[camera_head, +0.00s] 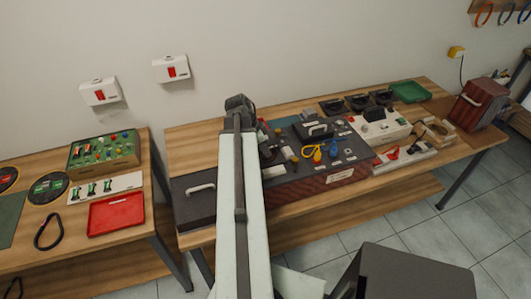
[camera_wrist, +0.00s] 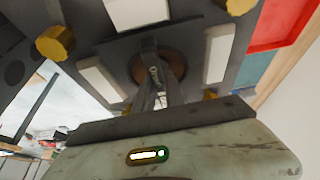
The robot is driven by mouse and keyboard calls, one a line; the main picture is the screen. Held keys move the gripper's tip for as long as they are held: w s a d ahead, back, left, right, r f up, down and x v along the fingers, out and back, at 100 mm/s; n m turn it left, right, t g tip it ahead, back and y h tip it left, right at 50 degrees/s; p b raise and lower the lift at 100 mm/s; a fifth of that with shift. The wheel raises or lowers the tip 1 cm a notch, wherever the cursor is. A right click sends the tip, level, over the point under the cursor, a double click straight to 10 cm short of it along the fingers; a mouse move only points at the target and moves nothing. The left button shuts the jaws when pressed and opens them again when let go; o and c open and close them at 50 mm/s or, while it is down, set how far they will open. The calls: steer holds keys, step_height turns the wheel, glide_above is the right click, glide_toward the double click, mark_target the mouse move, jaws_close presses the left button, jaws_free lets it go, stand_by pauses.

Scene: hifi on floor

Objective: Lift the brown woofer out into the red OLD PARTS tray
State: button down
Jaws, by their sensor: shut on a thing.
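In the wrist view the brown woofer (camera_wrist: 177,65) is a round brown disc in a dark panel. My gripper (camera_wrist: 156,76) is shut on a small part at the woofer's middle. The woofer appears still within its panel, and the fingers hide part of it. In the head view my arm covers the gripper and the woofer. The red tray (camera_head: 117,214) lies empty on the left table, to the left of the dark hi-fi unit (camera_head: 328,178); no writing on it can be read.
White bars (camera_wrist: 218,55) and gold knobs (camera_wrist: 54,43) surround the woofer closely. A dark case with a white handle (camera_head: 200,190) stands left of my arm. A green-topped board with coloured parts (camera_head: 104,150) stands behind the red tray. A gap separates the two tables.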

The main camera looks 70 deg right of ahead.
step_height(320, 180, up, 10)
steer(key=p, duration=0.9)
steer(key=shift+r+p, duration=0.1)
steer(key=shift+p, duration=0.3)
